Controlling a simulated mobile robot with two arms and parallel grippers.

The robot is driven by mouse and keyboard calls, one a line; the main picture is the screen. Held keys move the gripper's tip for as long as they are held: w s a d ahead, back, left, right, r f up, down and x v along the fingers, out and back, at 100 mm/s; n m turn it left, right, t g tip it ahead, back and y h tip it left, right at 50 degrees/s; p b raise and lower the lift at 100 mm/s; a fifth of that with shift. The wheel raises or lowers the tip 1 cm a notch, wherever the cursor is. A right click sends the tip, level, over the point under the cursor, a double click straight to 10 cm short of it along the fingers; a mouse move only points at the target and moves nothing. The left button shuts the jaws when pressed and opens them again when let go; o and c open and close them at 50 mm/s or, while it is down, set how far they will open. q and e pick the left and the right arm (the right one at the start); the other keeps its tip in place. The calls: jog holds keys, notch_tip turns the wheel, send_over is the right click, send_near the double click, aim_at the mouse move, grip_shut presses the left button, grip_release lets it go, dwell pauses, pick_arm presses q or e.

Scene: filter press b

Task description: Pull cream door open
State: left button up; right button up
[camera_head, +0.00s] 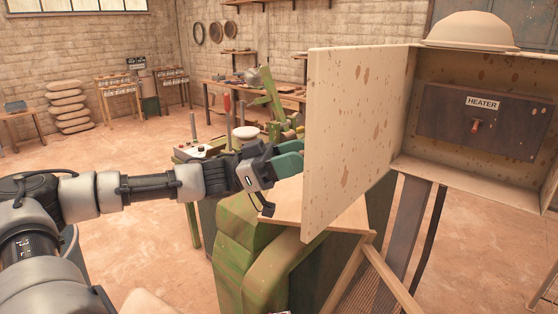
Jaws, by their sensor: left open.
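The cream door (352,128) with brown specks stands swung out from a cream cabinet (477,175) on the right. The cabinet's inside shows a dark panel with a "HEATER" label and a small red switch (475,126). My left gripper (288,160) comes in from the left with green fingers. It is open, at the left side of the door near its free edge. The door may hide part of the fingertips, and I cannot tell whether they touch it. My right gripper is not in view.
A green machine (240,255) and a wooden board (290,203) lie below the gripper. Wooden legs stand under the cabinet. A cream dome (470,30) sits on top. A workbench (262,90) and stacked sacks (69,105) are at the back. The floor at left is clear.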

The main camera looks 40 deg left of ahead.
pick_arm(q)
jog(key=b+v, duration=0.4)
jog(key=v, duration=0.6)
jog(key=shift+s+a+b, duration=0.2)
jog(key=shift+a+b, duration=0.05)
jog(key=shift+b, duration=0.15)
